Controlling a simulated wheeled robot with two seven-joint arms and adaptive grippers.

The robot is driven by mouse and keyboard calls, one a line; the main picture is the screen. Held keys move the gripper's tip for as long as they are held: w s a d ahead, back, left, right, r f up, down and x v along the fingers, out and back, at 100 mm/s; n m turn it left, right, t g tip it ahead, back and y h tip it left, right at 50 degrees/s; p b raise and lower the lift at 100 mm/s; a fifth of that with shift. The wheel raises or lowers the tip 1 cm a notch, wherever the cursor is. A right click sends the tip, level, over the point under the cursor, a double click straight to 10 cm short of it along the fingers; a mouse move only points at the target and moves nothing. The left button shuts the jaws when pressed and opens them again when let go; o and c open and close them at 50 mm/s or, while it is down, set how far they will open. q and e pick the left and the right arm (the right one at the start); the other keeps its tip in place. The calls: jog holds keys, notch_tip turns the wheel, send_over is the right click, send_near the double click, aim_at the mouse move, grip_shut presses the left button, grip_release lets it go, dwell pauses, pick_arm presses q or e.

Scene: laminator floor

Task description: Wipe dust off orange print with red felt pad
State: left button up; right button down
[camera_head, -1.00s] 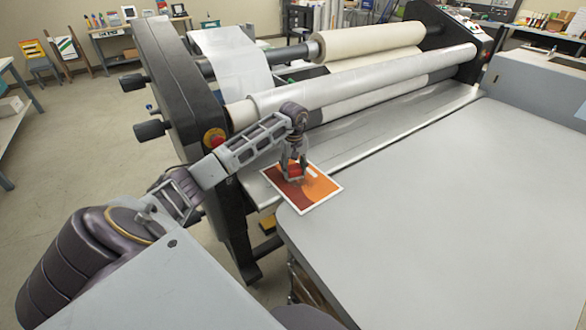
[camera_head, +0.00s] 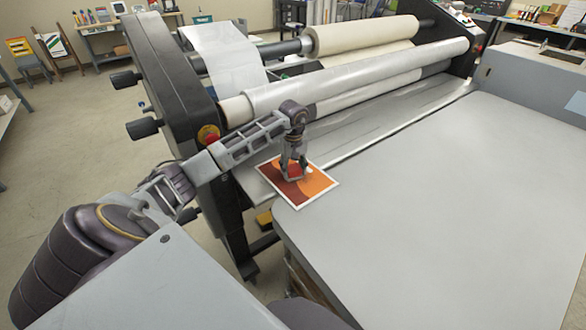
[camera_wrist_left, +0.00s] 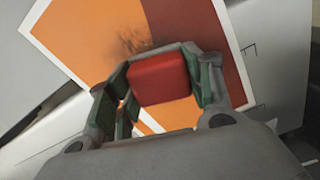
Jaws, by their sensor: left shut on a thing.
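The orange print (camera_head: 318,182) lies flat at the left end of the laminator's feed table, with dark red on its left and a white border. My left gripper (camera_head: 293,174) is over its middle, pointing down, and is shut on the red felt pad (camera_head: 293,170). In the left wrist view the red pad (camera_wrist_left: 160,78) sits between the green-lined fingers. A dark dust smudge (camera_wrist_left: 130,40) shows on the orange print (camera_wrist_left: 80,35) just beyond the pad. I cannot tell whether the pad touches the print. My right gripper is not in view.
The laminator's rollers (camera_head: 350,78) run behind the print, with its black side housing (camera_head: 172,85) and a red button (camera_head: 209,135) close to my left arm. A wide grey tabletop (camera_head: 430,190) to the right is clear.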

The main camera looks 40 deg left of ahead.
aim_at(303, 185)
pick_arm(q)
jog(key=shift+s+d, duration=0.2)
jog(key=shift+d, duration=0.55)
jog(key=shift+s+d, duration=0.15)
jog(key=shift+d, duration=0.55)
jog(key=shift+d, duration=0.1)
jog(key=shift+s+d+f, duration=0.1)
jog(key=shift+s+d, duration=0.15)
jog(key=shift+d, duration=0.5)
jog(key=shift+s+d, duration=0.2)
jog(key=shift+d, duration=0.5)
jog(key=shift+a, duration=0.1)
jog(key=shift+w+a+r+b, duration=0.15)
jog(key=shift+a+b, duration=0.1)
jog(key=shift+a, duration=0.25)
jog(key=shift+w+a+b, duration=0.15)
jog(key=shift+a+b, duration=0.15)
jog(key=shift+a, duration=0.15)
jog(key=shift+w+a+r+b, duration=0.15)
jog(key=shift+a+b, duration=0.1)
jog(key=shift+a, duration=0.25)
jog(key=shift+f, duration=0.1)
